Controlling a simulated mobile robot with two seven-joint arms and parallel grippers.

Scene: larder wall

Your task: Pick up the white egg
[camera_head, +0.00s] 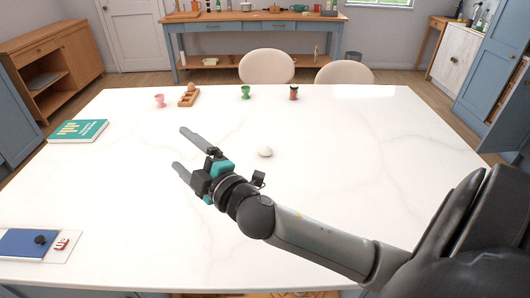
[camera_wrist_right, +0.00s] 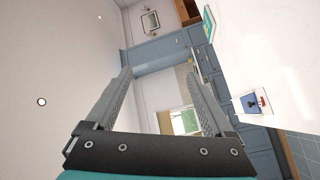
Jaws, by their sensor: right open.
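The white egg (camera_head: 265,152) lies on the white marble table (camera_head: 340,210), near its middle. My right gripper (camera_head: 182,147) reaches in from the right in the head view. Its fingers point left, away from the egg, and are spread apart with nothing between them. The egg is to the right of the fingers and beyond my right wrist, apart from it. In the right wrist view the open fingers (camera_wrist_right: 160,88) show, but the egg is not in that view. My left gripper shows in neither view.
At the table's far side stand a pink egg cup (camera_head: 159,100), a wooden egg holder (camera_head: 189,97) with a brown egg, a green cup (camera_head: 246,92) and a dark red jar (camera_head: 293,93). A teal book (camera_head: 79,131) and a blue book (camera_head: 28,243) lie left. The table's right half is clear.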

